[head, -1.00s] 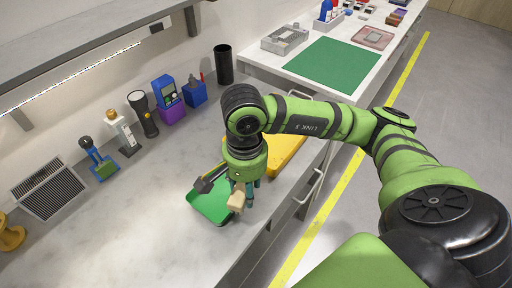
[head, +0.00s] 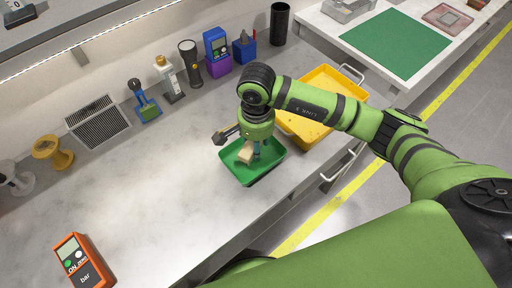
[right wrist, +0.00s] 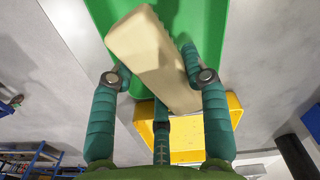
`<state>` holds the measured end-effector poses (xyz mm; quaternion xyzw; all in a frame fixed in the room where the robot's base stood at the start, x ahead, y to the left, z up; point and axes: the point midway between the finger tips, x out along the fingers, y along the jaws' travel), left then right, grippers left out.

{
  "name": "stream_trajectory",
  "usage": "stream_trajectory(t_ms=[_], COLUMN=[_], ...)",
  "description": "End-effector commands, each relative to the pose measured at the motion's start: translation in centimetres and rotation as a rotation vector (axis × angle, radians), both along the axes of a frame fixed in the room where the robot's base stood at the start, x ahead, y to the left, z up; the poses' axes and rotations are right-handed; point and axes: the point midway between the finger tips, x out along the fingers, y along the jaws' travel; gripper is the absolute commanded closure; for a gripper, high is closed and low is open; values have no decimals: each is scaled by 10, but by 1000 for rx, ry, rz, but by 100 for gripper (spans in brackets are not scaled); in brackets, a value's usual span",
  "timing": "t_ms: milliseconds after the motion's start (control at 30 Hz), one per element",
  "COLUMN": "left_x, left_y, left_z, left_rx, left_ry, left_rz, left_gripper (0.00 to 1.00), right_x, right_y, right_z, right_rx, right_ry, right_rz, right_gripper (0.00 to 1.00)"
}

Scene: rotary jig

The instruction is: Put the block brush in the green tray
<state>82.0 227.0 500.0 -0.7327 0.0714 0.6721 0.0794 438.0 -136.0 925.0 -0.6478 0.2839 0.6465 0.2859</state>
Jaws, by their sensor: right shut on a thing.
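The block brush (head: 245,154) is a pale beige block; in the right wrist view it (right wrist: 158,58) lies at a slant between my fingers. My right gripper (head: 258,152), with teal fingers, is shut on it; the fingers also show in the right wrist view (right wrist: 160,80). The green tray (head: 268,170) lies on the grey counter directly under the gripper and brush. It also fills the background behind the brush in the right wrist view (right wrist: 209,30). I cannot tell whether the brush touches the tray floor. My left gripper is not in view.
A hammer (head: 224,136) is by the tray's back left edge, partly hidden. A yellow tray (head: 332,82) stands to the right. A torch (head: 190,64) and other items line the wall. An orange meter (head: 82,262) lies front left. The counter's left middle is clear.

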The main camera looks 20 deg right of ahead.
Motion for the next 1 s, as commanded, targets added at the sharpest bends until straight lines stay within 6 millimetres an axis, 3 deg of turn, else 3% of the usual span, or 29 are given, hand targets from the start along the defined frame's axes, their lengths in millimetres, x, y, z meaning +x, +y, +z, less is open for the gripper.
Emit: stream_trajectory(t_ms=[300, 733, 767, 800, 833, 1000], left_x=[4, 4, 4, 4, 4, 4], left_y=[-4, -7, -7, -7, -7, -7], left_z=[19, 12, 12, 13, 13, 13], left_rx=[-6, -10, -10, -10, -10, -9], left_ry=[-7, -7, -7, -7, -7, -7], left_rz=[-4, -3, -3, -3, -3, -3], left_gripper=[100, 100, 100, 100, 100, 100], right_x=[0, 1, 1, 1, 1, 1], right_y=[1, 0, 0, 0, 0, 0], right_z=[-36, -45, -45, -44, -43, -43], right_rx=[2, 1, 1, 1, 1, 1], right_ry=[3, -1, -1, 0, 0, 0], right_rz=[0, 0, 0, 0, 0, 0], right_gripper=[89, 89, 49, 33, 30, 30])
